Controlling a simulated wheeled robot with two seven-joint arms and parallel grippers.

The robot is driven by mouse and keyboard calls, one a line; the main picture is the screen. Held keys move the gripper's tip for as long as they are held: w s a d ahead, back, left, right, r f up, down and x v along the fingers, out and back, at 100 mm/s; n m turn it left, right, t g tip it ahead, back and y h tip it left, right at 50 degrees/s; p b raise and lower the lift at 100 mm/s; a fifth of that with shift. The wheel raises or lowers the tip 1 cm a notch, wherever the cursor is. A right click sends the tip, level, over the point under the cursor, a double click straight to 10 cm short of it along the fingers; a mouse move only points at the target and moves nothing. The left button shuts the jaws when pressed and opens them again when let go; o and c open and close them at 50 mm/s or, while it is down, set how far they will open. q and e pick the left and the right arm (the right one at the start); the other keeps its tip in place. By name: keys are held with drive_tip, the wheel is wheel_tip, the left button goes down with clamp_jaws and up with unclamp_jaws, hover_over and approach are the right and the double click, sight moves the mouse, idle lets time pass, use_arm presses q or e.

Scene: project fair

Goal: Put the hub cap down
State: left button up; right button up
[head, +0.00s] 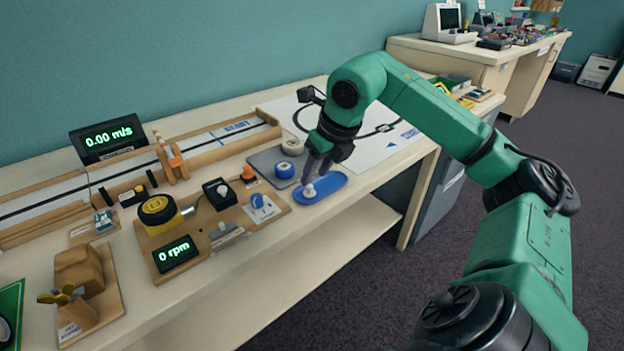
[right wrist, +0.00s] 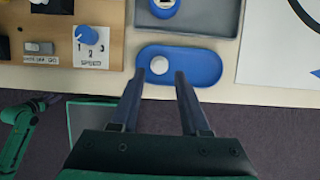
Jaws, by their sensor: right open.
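The hub cap, a small white round piece (head: 309,190), sits on a blue oval tray (head: 330,189) near the front edge of the table. In the right wrist view the cap (right wrist: 159,65) lies on the left part of the blue tray (right wrist: 203,68). My right gripper (head: 313,176) is just above the cap. Its two fingers (right wrist: 158,78) are apart, on either side of the cap in the picture; I cannot tell whether they touch it. A green arm of mine (right wrist: 20,125) shows small at the left of the right wrist view; its jaws are unclear.
A grey tray (head: 262,160) with a blue-and-white round part (head: 285,170) lies just behind the blue tray. A wooden board (head: 215,242) with a motor, switches and an rpm display stands to the left. A white sheet (head: 400,150) leaves flat room to the right.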

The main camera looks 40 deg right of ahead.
use_arm(q)
drive_tip(key=s+f+p, duration=0.1)
drive_tip(key=s+f, duration=0.1)
drive_tip(key=s, duration=0.1)
drive_tip(key=shift+a+f+p, duration=0.35)
drive_tip(key=shift+a+f, duration=0.05)
use_arm(e)
drive_tip(key=v, duration=0.8)
